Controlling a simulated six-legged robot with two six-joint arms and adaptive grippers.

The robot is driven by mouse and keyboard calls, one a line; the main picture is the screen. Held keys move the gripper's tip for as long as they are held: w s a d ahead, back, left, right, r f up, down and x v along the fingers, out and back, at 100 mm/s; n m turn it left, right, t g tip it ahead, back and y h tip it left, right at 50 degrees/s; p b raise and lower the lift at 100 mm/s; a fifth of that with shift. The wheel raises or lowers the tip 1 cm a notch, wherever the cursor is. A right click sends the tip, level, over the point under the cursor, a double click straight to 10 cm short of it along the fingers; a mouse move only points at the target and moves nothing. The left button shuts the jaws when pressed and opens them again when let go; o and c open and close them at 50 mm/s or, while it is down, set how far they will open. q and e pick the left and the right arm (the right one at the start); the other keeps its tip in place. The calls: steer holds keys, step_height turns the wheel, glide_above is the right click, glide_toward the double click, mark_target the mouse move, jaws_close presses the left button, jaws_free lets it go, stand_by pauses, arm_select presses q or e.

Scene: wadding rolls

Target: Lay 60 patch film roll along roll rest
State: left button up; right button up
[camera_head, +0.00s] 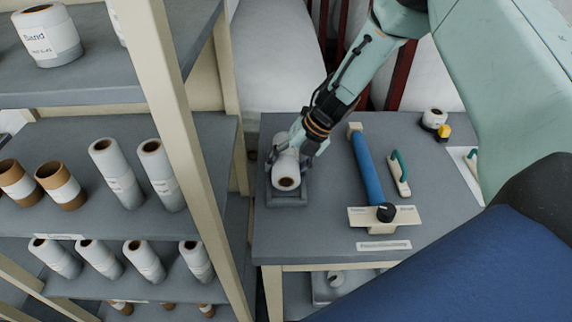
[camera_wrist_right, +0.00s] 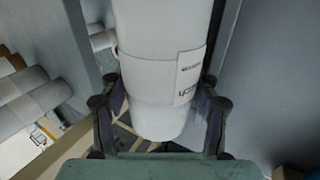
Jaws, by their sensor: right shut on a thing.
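A white film roll (camera_head: 285,174) with a brown core hole lies at the left of the grey table, its open end toward me. It lies along a dark grey roll rest (camera_head: 288,201), in or just above it; I cannot tell whether it bears fully on it. My right gripper (camera_head: 288,156) reaches down from above and is shut on the roll, a finger on each side. In the right wrist view the white roll (camera_wrist_right: 160,60) fills the middle between the fingers, with a printed label on its side. My left gripper is not in view.
A blue roll (camera_head: 368,170) on a cream holder, a teal-handled tool (camera_head: 399,172) and a small white roll (camera_head: 434,118) with a yellow part share the table (camera_head: 330,225). Shelves (camera_head: 80,140) of white and brown rolls stand left, their cream post close to the rest.

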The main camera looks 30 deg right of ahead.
steer(key=shift+s+a+f, duration=0.1)
steer(key=shift+s+f, duration=0.15)
steer(key=shift+f, duration=0.05)
steer(key=o, duration=1.1)
steer(key=shift+f, duration=0.1)
steer(key=shift+c, duration=0.2)
steer(key=o, duration=0.5)
steer(key=shift+w, duration=0.2)
steer(key=shift+s, duration=0.2)
steer(key=shift+w, duration=0.25)
steer(key=shift+r, duration=0.2)
